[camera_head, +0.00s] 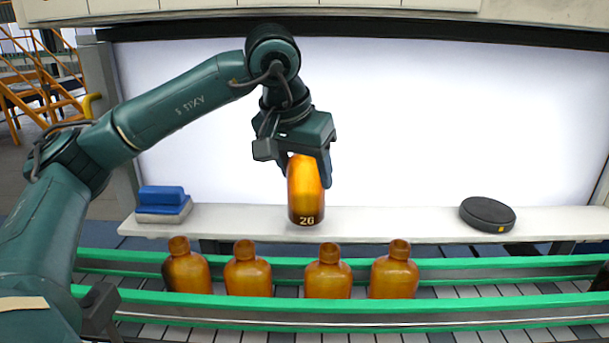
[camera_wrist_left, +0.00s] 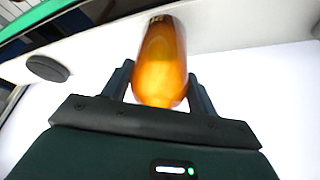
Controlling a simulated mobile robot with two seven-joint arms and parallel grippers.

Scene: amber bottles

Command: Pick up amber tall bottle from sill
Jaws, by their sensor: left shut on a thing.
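The amber tall bottle (camera_head: 306,192), marked "20" near its base, is upright at the white sill (camera_head: 390,220) in the head view. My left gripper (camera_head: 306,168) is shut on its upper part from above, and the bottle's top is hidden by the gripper. I cannot tell whether the base touches the sill or is just above it. In the left wrist view the bottle (camera_wrist_left: 162,65) sits between the two fingers (camera_wrist_left: 160,85), with the sill (camera_wrist_left: 235,35) behind it. My right gripper is not in view.
Several shorter amber bottles (camera_head: 248,273) stand on the conveyor (camera_head: 480,292) between green rails in front of the sill. A blue-and-grey block (camera_head: 162,203) lies on the sill's left part, a dark round disc (camera_head: 487,214) on its right. The sill is clear between them and the bottle.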

